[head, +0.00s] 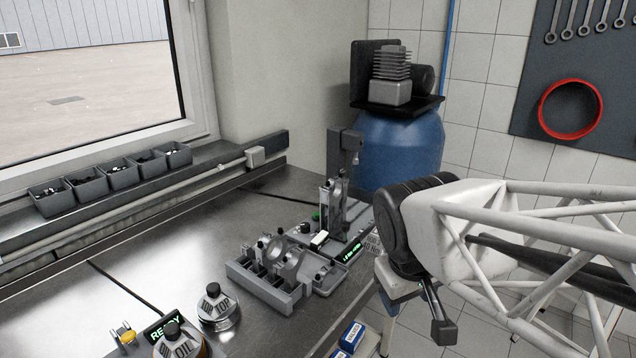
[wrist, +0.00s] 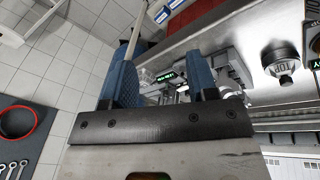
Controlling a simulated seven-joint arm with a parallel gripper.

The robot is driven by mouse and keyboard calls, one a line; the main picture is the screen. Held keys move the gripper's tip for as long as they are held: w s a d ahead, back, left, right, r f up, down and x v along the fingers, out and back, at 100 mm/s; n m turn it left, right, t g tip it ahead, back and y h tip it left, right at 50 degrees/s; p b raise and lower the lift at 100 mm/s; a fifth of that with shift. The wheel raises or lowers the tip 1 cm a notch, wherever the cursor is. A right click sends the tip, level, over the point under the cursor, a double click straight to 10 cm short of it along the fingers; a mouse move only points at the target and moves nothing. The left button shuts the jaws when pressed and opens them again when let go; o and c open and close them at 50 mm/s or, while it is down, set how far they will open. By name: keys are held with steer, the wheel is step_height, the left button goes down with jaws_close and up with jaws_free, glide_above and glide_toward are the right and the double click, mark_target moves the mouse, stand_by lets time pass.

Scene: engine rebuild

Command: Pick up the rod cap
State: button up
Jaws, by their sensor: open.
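A grey holder (head: 248,276) on the steel bench carries several small metal parts, among them curved grey pieces (head: 309,266). I cannot tell for certain which piece is the rod cap. A connecting rod (head: 336,197) stands upright in the dark fixture behind the holder. My gripper (wrist: 163,82) is open in the wrist view, with its two blue fingers apart and nothing seen between them close up. The fixture area with its green display (wrist: 167,77) shows beyond the fingers, some way off. In the head view my arm is right of the bench parts, clear of the holder.
Several parts bins (head: 48,198) line the window side. A blue drum (head: 402,150) stands behind the bench. The bench left of the holder is mostly clear.

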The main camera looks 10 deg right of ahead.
steer(key=w+d+r+n+h, duration=0.25)
steer(key=w+n, duration=0.35)
steer(key=w, duration=0.6)
steer(key=n+t+h, duration=0.6)
steer(key=n+t, duration=0.1)
steer(key=n, duration=1.2)
glide_toward(333, 179)
steer(key=w+d, duration=0.1)
steer(key=d, duration=0.1)
steer(key=shift+w+a+f, duration=0.2)
steer(key=shift+a, duration=0.05)
steer(key=shift+d, duration=0.1)
steer(key=shift+x, duration=1.2)
steer(key=shift+w+f, duration=0.1)
steer(key=shift+x, duration=2.5)
steer(key=shift+f, duration=0.15)
